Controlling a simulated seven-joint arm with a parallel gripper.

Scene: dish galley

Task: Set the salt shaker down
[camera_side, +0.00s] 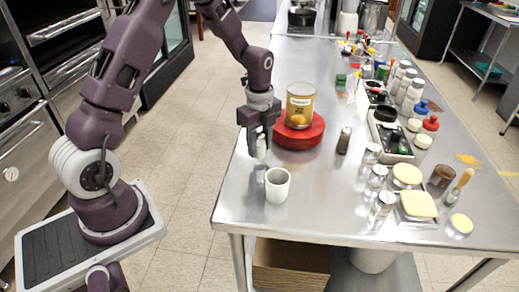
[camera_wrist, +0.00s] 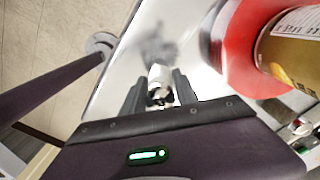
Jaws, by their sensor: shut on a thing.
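My gripper (camera_side: 260,143) is shut on the salt shaker (camera_side: 261,150), a small pale, whitish shaker, near the left edge of the steel table (camera_side: 320,205). In the wrist view the shaker (camera_wrist: 158,76) shows between the two dark fingers, with its pale body pointing away from the camera. My fingers hide part of it. It looks roughly upright in the side view. I cannot tell whether its bottom touches the table or is just above it.
A red round stand (camera_side: 300,137) bearing a large can (camera_side: 300,104) is close on the right. A white cup (camera_side: 277,187) stands in front. A dark-topped shaker (camera_side: 344,140) and several jars are farther right. Bare steel lies between the cup and the jars.

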